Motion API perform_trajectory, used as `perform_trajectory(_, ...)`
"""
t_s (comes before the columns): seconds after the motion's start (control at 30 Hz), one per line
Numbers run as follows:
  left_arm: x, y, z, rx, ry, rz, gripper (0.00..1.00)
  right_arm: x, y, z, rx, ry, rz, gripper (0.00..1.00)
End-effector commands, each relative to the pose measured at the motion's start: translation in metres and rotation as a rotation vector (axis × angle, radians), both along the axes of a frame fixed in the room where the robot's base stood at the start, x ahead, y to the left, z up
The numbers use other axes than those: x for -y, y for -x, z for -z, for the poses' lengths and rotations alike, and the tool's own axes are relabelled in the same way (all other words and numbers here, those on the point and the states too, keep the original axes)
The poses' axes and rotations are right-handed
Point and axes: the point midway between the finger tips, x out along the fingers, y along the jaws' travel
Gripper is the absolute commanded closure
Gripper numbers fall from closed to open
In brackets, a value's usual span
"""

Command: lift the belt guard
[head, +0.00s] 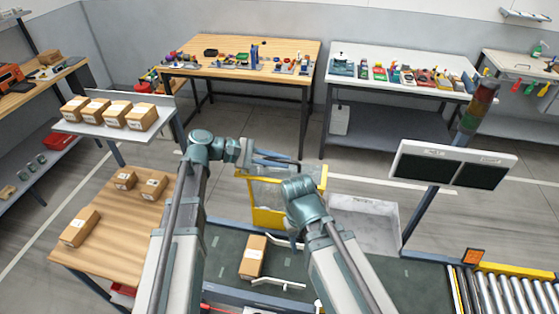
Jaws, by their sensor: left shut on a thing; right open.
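The belt guard (262,208) is a yellow frame with a see-through panel, standing upright at the far part of the dark belt. My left gripper (297,165) reaches in from the left and is shut on the upper part of the guard. The exact contact is too small to make out. My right gripper (296,190) is open, in front of the guard's right side and lower in the picture. Its fingers are largely hidden by my own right wrist, which also covers part of the guard.
A brown box (253,258) lies on the dark belt (222,250) between pale bars. A wooden table (110,215) with several boxes is left. A grey bin (365,215) and a twin-panel screen (452,166) are right. Rollers (510,292) lie lower right. Workbenches (190,62) stand behind.

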Motion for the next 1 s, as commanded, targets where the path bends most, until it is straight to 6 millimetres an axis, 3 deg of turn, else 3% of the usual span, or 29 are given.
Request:
perform_trajectory(0.53,-0.001,0.002,0.001,0.0,-0.001,-0.001,1.0,0.0,0.0,0.001,0.0,0.0,0.0,0.5)
perform_trajectory(0.83,-0.009,0.05,0.017,0.0,-0.002,-0.002,1.0,0.0,0.0,0.017,0.001,0.0,0.001,0.5)
perform_trajectory(1.0,-0.011,0.055,0.017,-0.001,-0.001,0.0,1.0,0.0,0.0,0.017,0.001,0.0,0.002,0.5)
